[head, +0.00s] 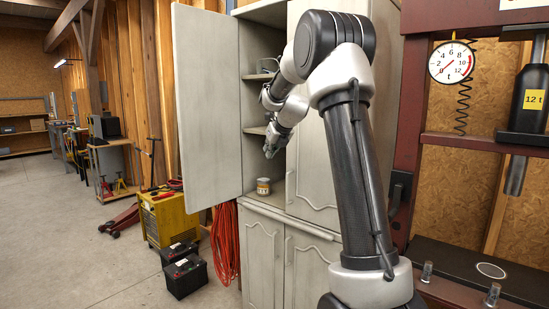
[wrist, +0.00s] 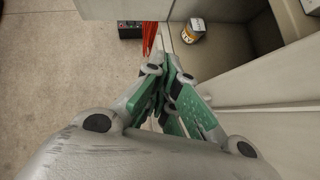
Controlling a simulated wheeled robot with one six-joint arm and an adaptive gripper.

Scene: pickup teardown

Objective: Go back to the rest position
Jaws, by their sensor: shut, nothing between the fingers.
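My gripper (head: 271,150) hangs in front of the open grey-white cabinet in the head view, pointing down and left. In the wrist view my gripper (wrist: 172,72) has its green-lined fingers together, with nothing between them. The cabinet (head: 262,236) has its upper left door (head: 207,105) swung wide open. A small jar or can with a yellowish label (head: 264,187) stands upright on the cabinet's lower ledge, below and apart from my gripper. It also shows in the wrist view (wrist: 193,32), beyond the fingertips.
A red press frame (head: 418,110) with a dial gauge (head: 451,62) stands close on the right. Black batteries (head: 186,276) and a yellow machine (head: 170,218) sit on the floor at left. A red hose (head: 225,243) hangs below the open door. Concrete floor (head: 60,235) is clear farther left.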

